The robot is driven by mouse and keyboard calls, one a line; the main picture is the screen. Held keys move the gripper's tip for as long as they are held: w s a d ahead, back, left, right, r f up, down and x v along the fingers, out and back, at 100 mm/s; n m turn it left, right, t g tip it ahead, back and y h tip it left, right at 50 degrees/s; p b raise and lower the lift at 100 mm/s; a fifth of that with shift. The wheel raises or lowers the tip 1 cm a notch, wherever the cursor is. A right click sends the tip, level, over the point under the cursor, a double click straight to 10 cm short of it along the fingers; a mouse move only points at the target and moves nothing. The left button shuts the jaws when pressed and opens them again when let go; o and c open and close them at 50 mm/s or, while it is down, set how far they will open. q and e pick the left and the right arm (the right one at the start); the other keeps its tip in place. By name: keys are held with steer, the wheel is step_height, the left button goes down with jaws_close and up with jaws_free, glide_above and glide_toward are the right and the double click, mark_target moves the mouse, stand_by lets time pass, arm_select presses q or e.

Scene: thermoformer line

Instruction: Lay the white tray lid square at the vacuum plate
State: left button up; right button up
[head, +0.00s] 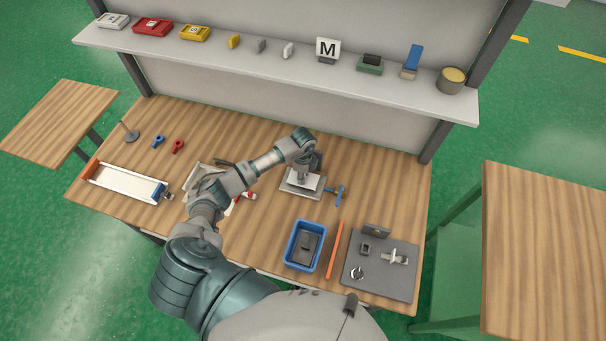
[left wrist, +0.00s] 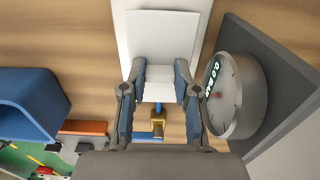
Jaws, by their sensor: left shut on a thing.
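My left gripper (head: 306,170) is over the vacuum plate (head: 290,191), a grey block in the middle of the table. It is shut on the white tray lid (left wrist: 160,45), a flat pale square between its fingertips (left wrist: 160,72) in the left wrist view. In the head view the lid (head: 300,179) shows just above the plate, partly hidden by my gripper. A larger white surface (left wrist: 121,35) lies behind the lid in the wrist view. Whether the lid touches the plate I cannot tell. My right gripper is not in view.
A round gauge (left wrist: 235,95) is close on the right in the wrist view. A blue-handled valve (head: 340,194) stands right of the plate. A blue bin (head: 291,250), orange strip (head: 334,250) and grey board (head: 380,283) are nearer. A shelf (head: 270,68) runs behind.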

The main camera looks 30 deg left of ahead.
arm_select(q)
steer(key=shift+f+b, duration=0.55)
steer(key=shift+f, duration=0.6)
steer(key=o, duration=1)
steer(key=shift+c, duration=0.2)
steer(key=shift+r, duration=0.1)
step_height(320, 180, up, 12)
steer(key=shift+f, duration=0.25)
